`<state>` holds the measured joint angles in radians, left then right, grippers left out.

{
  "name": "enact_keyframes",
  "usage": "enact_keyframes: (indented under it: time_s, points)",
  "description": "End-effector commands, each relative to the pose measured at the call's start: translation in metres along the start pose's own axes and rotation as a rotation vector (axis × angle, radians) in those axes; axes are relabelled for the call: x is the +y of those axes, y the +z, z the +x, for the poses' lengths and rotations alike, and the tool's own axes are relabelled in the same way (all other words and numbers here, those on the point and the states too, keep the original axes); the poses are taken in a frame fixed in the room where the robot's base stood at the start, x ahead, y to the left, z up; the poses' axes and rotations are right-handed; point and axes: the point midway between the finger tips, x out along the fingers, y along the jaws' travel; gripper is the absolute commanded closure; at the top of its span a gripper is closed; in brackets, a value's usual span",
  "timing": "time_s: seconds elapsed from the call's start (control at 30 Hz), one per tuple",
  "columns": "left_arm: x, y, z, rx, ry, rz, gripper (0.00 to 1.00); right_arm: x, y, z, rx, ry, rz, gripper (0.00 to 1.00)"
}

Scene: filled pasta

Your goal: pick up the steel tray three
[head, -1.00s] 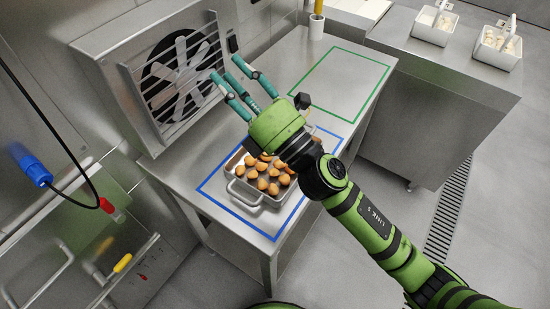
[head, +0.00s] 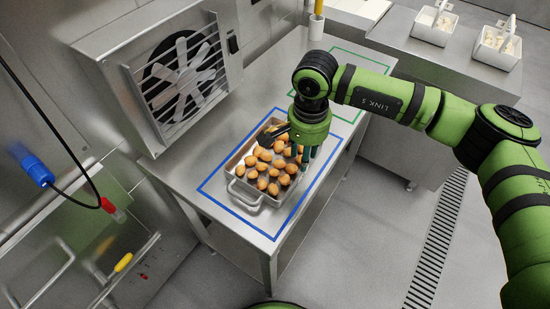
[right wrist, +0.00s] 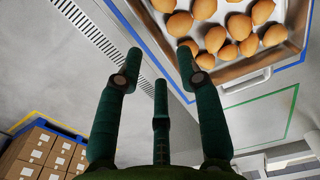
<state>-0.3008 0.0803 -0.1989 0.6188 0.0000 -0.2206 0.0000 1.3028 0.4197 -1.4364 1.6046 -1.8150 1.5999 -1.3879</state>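The steel tray (head: 262,200) lies inside the blue outline on the steel table, filled with several round orange-brown pieces. A bar handle shows at its near end. My right gripper (head: 308,158) points down over the tray's far right side in the head view. Its teal fingers are spread open, with nothing between them. In the right wrist view the gripper (right wrist: 158,65) is also open, and the tray (right wrist: 235,70) with its far handle is at the top right, beyond the fingertips. Whether a finger touches the tray, I cannot tell. My left gripper is not in view.
A fan unit (head: 185,75) stands at the table's back left. A green outline (head: 345,52) marks a bare area farther along the table. White containers (head: 497,45) stand on a counter at the right. Cardboard boxes (right wrist: 45,155) show in the right wrist view.

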Motion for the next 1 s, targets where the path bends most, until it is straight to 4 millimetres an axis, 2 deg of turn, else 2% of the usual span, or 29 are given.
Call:
enact_keyframes:
  time_s: [0.33, 0.5, 0.77, 0.87, 1.0]
  points:
    - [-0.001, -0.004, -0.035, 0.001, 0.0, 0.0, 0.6, 0.008, -0.002, 0.039, -0.002, 0.008, 0.001, 0.63]
    - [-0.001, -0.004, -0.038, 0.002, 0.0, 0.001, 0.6, 0.007, -0.003, 0.061, -0.001, 0.004, 0.001, 0.63]
    - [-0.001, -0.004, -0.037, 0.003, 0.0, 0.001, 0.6, 0.006, -0.003, 0.066, 0.0, 0.002, 0.0, 0.63]
    - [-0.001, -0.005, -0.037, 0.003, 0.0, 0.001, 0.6, 0.006, -0.003, 0.066, 0.0, 0.002, 0.0, 0.99]
    - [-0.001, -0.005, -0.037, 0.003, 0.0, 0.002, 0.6, 0.006, -0.003, 0.066, 0.0, 0.002, 0.001, 1.0]
